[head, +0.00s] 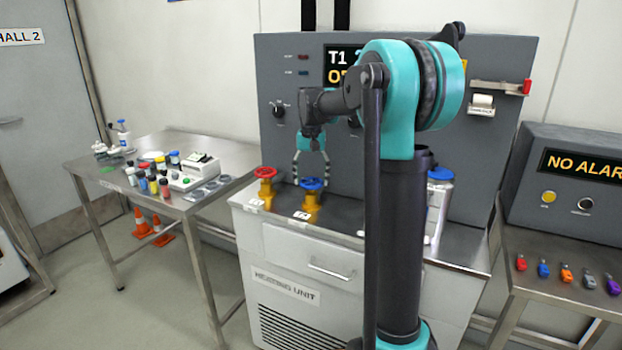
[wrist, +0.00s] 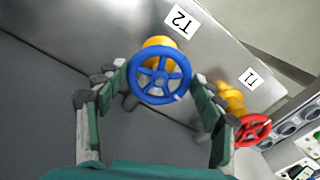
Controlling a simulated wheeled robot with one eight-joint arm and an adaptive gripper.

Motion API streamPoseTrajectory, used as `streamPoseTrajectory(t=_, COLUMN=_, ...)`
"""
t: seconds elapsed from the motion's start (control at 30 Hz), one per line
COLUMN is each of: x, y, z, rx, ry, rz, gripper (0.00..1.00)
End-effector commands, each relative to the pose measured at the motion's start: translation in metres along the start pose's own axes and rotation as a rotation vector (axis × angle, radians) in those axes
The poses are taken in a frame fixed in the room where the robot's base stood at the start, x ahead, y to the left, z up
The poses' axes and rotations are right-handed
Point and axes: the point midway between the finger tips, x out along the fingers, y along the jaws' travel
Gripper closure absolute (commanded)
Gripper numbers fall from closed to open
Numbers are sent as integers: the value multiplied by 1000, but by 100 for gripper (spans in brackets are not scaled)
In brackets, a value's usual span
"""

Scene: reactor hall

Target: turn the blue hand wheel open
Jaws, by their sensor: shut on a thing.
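The blue hand wheel (head: 312,183) sits on a yellow valve body (head: 309,203) on top of the heating unit. In the wrist view the blue hand wheel (wrist: 160,79) is near the middle, beside a label reading T2, with a small white mark on its rim. My gripper (head: 311,182) reaches down over it from above. In the wrist view its two fingers (wrist: 160,88) are on either side of the wheel, shut on its rim. The exact contact is hard to see.
A red hand wheel (head: 265,172) on a yellow valve stands close to the left, by a T1 label (wrist: 250,78) in the wrist view. The grey panel (head: 285,140) rises behind. A steel table (head: 150,190) with bottles stands left. A blue-lidded canister (head: 440,185) stands right.

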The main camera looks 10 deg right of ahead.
Motion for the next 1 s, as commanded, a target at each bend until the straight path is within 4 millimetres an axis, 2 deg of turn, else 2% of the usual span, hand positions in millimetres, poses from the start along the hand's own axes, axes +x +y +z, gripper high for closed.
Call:
streamPoseTrajectory(t=0.3, x=0, y=0, z=0, rx=-75, ry=0, rz=0, gripper=61)
streamPoseTrajectory(t=0.73, x=0, y=0, z=0, rx=-82, ry=0, rz=0, gripper=61)
streamPoseTrajectory(t=0.77, x=0, y=0, z=0, rx=-82, ry=0, rz=0, gripper=28)
streamPoseTrajectory(t=0.9, x=0, y=0, z=0, rx=-81, ry=0, rz=0, gripper=11)
streamPoseTrajectory(t=1.0, x=0, y=0, z=0, rx=-81, ry=0, rz=0, gripper=11)
